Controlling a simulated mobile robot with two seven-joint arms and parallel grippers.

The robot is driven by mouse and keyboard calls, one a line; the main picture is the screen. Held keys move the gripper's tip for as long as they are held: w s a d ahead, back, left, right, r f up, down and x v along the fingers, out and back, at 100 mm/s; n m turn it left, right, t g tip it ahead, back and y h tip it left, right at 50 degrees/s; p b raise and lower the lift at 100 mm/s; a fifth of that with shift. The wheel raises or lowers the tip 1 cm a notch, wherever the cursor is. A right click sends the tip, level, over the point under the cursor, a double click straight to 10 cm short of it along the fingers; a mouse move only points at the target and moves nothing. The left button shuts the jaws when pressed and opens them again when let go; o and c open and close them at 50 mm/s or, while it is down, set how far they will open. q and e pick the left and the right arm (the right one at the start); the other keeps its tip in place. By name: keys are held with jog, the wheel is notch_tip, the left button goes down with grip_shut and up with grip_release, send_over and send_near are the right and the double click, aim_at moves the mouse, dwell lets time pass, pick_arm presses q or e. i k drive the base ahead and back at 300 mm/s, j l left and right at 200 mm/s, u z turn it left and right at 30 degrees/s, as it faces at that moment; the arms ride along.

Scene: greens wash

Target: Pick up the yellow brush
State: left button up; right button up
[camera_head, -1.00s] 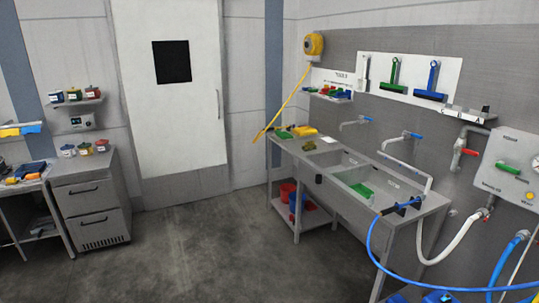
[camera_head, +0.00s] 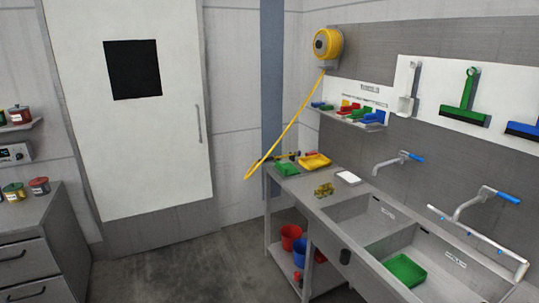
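A small yellow item (camera_head: 354,107), possibly the yellow brush, sits among green, red and blue items on the wall shelf (camera_head: 345,119) above the steel counter. It is too small to make out clearly. Neither of my grippers is in view.
The steel sink counter (camera_head: 292,186) stands along the right wall, with a green tray (camera_head: 405,270) in one basin. A yellow hose (camera_head: 295,127) hangs from a reel (camera_head: 328,46). Red (camera_head: 290,236) and blue buckets stand below. The floor (camera_head: 185,272) ahead is clear.

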aim_at(325, 190)
jog(key=i+z, duration=0.15)
jog(key=i, duration=0.3)
jog(key=i+j+z, duration=0.15)
jog(key=i, duration=0.3)
jog(key=i+j+z, duration=0.15)
jog(key=i, duration=0.25)
jog(key=i+j+z, duration=0.15)
jog(key=i, duration=0.3)
jog(key=i+j+z, duration=0.15)
jog(key=i+j, duration=0.15)
jog(key=i, duration=0.1)
